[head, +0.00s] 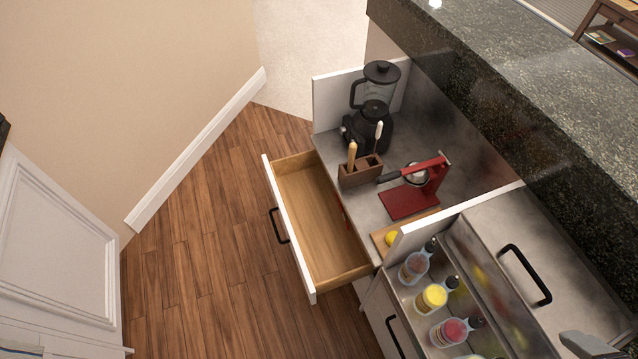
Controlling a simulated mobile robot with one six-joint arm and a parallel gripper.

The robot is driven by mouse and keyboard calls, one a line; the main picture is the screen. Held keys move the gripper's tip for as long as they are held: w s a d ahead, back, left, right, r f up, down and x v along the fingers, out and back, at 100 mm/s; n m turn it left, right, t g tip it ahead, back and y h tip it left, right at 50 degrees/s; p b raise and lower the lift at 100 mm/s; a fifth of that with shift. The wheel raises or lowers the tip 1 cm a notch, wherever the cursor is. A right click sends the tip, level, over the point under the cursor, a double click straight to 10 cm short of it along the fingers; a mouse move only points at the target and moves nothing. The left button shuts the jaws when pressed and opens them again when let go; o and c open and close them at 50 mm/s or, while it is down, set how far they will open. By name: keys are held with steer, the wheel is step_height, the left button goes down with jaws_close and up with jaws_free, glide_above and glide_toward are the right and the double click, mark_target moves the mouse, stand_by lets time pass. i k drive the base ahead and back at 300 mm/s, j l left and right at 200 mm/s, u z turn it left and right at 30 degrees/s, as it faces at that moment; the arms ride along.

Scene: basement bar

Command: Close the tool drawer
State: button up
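The tool drawer (318,215) is pulled far out to the left from under the metal counter. Its inside is bare wood and looks empty. Its white front panel (286,228) faces the wood floor, with a black bar handle (279,226) on the outer side. No gripper of mine can be made out in the head view. A grey shape (595,346) is cut off at the bottom right corner, and I cannot tell what it is.
On the counter stand a black blender (376,105), a brown utensil holder (361,171) and a red press (411,195). Several bottles (432,298) stand in a metal well. A granite bar top (520,100) runs along the right. The floor (200,240) left of the drawer is clear.

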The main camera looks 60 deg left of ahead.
mark_target(328, 257)
steer(key=k+u, duration=0.1)
steer(key=u, duration=0.35)
steer(key=k+u, duration=0.1)
steer(key=u, duration=0.35)
steer(key=k+j+u, duration=0.1)
steer(key=u, duration=0.35)
steer(key=j+u, duration=0.15)
steer(key=u, duration=0.35)
steer(key=k+j+u, duration=0.1)
steer(key=u, duration=0.35)
steer(key=i+j+z, duration=0.15)
steer(key=j+z, duration=0.25)
steer(key=i+j+z, duration=0.1)
steer(key=z, duration=0.35)
steer(key=j+z, duration=0.4)
